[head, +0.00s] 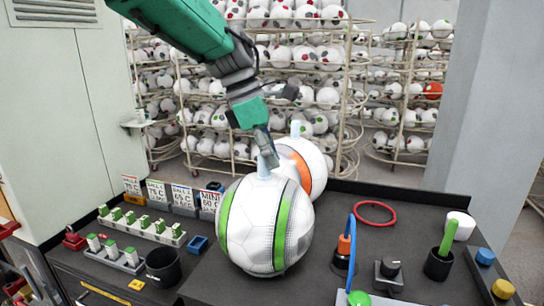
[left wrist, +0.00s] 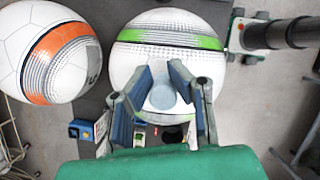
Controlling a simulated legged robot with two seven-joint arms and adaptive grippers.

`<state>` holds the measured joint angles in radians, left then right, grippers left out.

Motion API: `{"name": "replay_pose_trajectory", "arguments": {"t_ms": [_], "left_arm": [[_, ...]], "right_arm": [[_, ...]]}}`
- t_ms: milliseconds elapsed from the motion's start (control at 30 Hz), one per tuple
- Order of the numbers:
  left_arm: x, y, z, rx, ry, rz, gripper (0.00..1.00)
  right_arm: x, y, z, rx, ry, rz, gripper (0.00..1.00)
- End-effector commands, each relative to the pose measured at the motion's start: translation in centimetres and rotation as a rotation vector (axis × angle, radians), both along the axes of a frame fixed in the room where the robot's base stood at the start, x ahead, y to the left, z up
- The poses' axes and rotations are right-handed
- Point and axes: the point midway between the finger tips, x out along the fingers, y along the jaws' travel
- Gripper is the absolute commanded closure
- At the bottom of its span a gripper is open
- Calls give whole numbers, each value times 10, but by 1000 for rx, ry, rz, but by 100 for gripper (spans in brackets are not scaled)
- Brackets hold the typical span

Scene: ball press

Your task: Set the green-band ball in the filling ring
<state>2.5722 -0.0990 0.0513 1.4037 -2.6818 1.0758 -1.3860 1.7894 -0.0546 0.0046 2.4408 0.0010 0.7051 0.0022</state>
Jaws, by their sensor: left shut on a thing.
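The green-band ball (head: 265,228) is large and white with green bands, at the centre of the dark table in the head view. A pale stub (left wrist: 162,97) stands up from its top. My left gripper (head: 267,160) comes down from above and is shut on this stub; its fingers flank it in the left wrist view (left wrist: 160,82). Whether the ball's underside touches the table is hidden. A red ring (head: 375,212) lies flat and empty on the table to the right; I cannot tell whether it is the filling ring. My right gripper is out of view.
An orange-band ball (head: 303,168) stands close behind the green-band ball. Sample racks (head: 142,230), a black cup (head: 163,268) and label cards are at left. A blue hose (head: 351,250), a knob (head: 389,270) and a green-handled tool (head: 447,238) are at right. Ball shelves fill the background.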

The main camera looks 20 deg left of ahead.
Motion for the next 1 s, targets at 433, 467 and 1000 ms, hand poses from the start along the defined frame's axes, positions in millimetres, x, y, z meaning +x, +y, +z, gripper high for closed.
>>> {"name": "replay_pose_trajectory", "arguments": {"t_ms": [433, 467, 1000], "left_arm": [[1, 0, -3, 1, 1, 0, 64], [1, 0, -2, 1, 1, 0, 64], [-6, 31, 85, 1, -3, 1, 64]], "right_arm": [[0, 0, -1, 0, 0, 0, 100], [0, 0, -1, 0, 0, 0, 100], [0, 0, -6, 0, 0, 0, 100]]}}
